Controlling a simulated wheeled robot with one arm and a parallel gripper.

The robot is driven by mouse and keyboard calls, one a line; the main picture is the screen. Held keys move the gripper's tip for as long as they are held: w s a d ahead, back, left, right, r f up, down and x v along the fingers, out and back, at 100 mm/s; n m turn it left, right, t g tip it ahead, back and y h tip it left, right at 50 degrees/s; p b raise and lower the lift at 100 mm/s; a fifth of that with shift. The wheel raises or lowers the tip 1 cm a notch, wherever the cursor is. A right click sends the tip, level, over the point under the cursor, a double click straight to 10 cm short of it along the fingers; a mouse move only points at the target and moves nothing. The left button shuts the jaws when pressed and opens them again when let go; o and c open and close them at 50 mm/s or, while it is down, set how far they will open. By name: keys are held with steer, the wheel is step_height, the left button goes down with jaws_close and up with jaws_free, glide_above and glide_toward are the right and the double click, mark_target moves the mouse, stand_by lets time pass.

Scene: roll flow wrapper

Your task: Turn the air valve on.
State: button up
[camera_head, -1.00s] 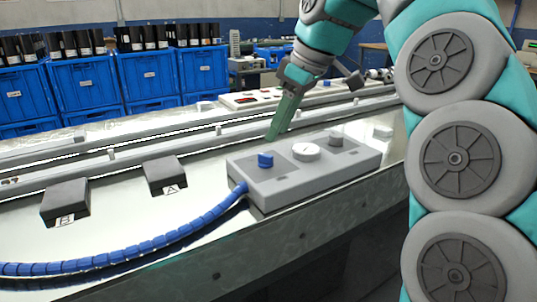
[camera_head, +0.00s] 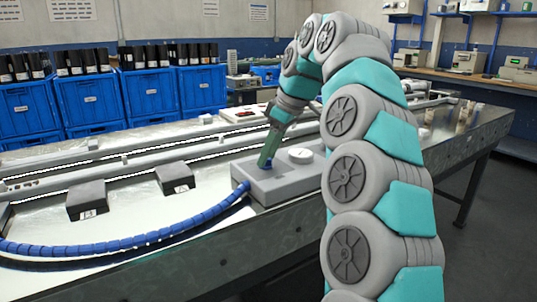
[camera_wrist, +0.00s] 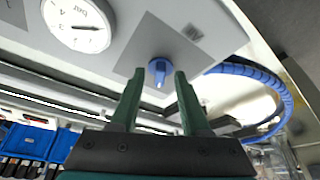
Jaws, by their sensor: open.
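The air valve's blue knob (camera_wrist: 159,68) sits on a dark square plate on the grey box (camera_head: 290,183). In the wrist view the knob shows between the two green fingertips of my gripper (camera_wrist: 160,73), with a gap on each side. My gripper (camera_head: 264,165) is open and empty, and reaches down at the knob from above. In the head view the fingers hide most of the knob, and only a bit of blue shows beside them. I cannot tell how far the fingertips reach down around it.
A round white gauge (camera_head: 300,155) stands beside the knob on the box. A blue segmented hose (camera_head: 150,243) runs left from the box. Two black blocks, one here (camera_head: 87,200), lie on the metal table. Blue crates (camera_head: 95,95) stand behind the conveyor rails.

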jaws_close()
stand_by(0.3)
stand_by(0.3)
